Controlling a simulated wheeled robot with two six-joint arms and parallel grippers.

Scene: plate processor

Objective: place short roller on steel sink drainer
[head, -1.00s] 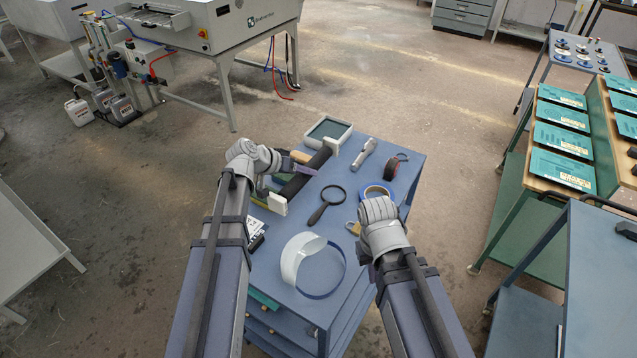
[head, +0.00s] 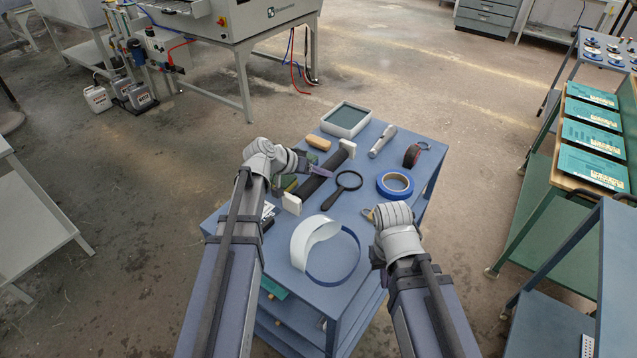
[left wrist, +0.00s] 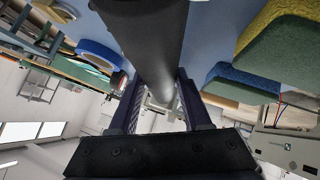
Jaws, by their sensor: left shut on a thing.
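The short roller (head: 337,163) is a black cylinder with pale square end pieces, held slanting over the left side of the blue cart in the head view. My left gripper (head: 310,171) is shut on it near its middle. In the left wrist view the black roller (left wrist: 152,38) runs between the two fingers of my left gripper (left wrist: 158,88). My right gripper (head: 377,222) is over the cart's right side, with its fingers hidden by the wrist. I cannot make out a steel sink drainer with certainty.
The blue cart (head: 335,205) carries a grey tray (head: 346,119), a magnifier (head: 345,187), blue tape (head: 395,184), a flashlight (head: 383,141) and a face shield (head: 315,238). A grey processor (head: 240,20) stands at the back left. Open floor lies between it and the cart.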

